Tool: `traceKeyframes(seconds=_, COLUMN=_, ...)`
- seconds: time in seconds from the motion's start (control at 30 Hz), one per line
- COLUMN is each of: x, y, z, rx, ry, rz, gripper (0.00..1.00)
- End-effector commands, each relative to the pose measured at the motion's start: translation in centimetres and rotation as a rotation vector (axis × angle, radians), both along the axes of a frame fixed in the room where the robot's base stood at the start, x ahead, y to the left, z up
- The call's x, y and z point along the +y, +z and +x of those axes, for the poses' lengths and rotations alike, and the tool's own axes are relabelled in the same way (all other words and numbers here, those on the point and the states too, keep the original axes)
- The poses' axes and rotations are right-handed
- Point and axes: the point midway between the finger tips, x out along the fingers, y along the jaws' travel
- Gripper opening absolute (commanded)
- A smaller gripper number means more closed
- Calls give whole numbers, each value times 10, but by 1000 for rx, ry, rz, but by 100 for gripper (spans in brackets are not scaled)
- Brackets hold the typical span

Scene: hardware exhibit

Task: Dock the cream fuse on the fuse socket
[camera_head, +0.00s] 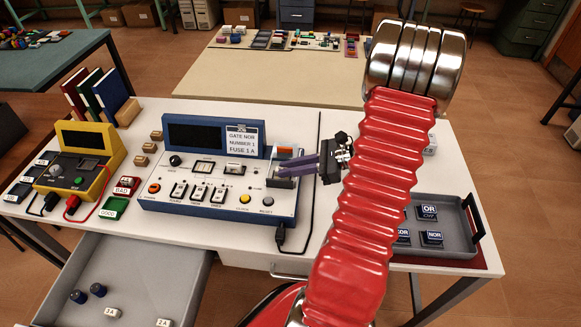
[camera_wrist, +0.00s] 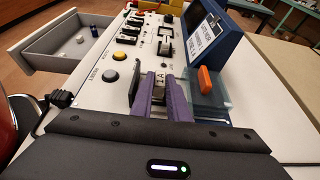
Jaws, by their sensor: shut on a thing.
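The cream fuse (camera_wrist: 160,77), marked 1A, stands between the purple fingers of my gripper (camera_wrist: 163,92) in the wrist view. The fingers are shut on it. In the head view my gripper (camera_head: 284,168) reaches in from the right over the right end of the blue and white test device (camera_head: 215,205); I cannot make out the fuse there. The fuse socket is hidden by the fingers and fuse, so I cannot tell whether the fuse touches it. A clear guard with an orange handle (camera_wrist: 205,78) stands beside the fingers; the handle also shows in the head view (camera_head: 285,153).
A card on the device (camera_head: 241,139) reads GATE NOR, NUMBER 1, FUSE 1 A. A grey tray (camera_head: 450,243) with logic blocks stands right. A yellow meter (camera_head: 80,160) stands left.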

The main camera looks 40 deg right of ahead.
Motion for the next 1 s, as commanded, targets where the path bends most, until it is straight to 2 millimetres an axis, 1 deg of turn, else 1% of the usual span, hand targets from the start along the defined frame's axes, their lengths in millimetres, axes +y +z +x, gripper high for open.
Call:
traceKeyframes(seconds=0.87, x=0, y=-11, z=0, rx=0, ry=1, rz=0, gripper=0)
traceKeyframes(seconds=0.9, x=0, y=-11, z=0, rx=0, ry=1, rz=0, gripper=16)
traceKeyframes(seconds=1.0, x=0, y=-11, z=0, rx=0, ry=1, rz=0, gripper=22)
